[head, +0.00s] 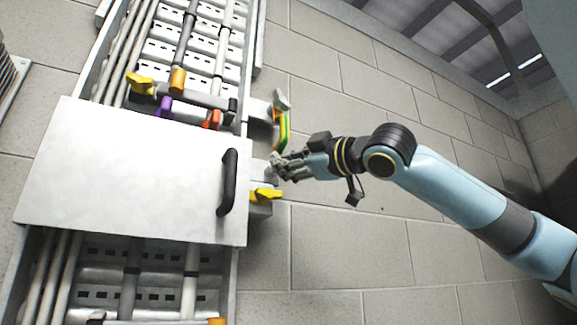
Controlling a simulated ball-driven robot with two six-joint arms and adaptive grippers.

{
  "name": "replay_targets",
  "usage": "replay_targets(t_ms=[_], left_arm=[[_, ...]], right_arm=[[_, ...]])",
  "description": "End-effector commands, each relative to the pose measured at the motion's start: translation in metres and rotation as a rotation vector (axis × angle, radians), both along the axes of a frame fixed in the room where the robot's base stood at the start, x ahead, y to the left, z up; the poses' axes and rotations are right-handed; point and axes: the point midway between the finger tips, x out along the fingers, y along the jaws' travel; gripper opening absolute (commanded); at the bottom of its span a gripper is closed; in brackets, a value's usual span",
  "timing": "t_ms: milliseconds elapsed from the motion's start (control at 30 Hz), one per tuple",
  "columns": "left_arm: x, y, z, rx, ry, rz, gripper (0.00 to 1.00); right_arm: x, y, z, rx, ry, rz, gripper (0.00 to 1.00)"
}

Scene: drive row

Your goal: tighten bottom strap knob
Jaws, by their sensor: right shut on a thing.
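A green-and-yellow strap (283,132) hangs beside the right edge of the cable tray, below a grey upper knob (281,98). My right gripper (276,168) reaches in from the right and is shut on the bottom strap knob at the strap's lower end. The fingers cover most of that knob, so its turn angle cannot be told. A light grey bracket (258,171) lies just left of the fingertips. My left gripper is out of view.
A pale cover panel (130,170) with a black handle (229,182) spans the tray. Another yellow knob (139,84), a purple piece (163,107) and an orange piece (211,119) lie above the panel. A block wall stands behind.

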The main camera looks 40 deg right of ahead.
Motion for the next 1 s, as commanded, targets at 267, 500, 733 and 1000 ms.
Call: replay_targets(t_ms=[267,500,733,1000], left_arm=[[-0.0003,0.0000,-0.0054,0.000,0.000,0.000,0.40],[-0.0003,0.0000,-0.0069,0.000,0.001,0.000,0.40],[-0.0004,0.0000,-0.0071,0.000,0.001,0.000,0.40],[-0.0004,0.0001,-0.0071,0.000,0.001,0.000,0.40]], right_arm=[[0.0003,0.0001,0.0000,0.166,-0.056,0.000,0.00],[0.0003,0.0001,0.0000,0.238,-0.079,-0.002,0.00],[0.0002,-0.0002,0.0004,0.258,-0.085,-0.003,0.00],[0.0003,-0.0004,0.0007,0.259,-0.086,-0.003,0.00]])
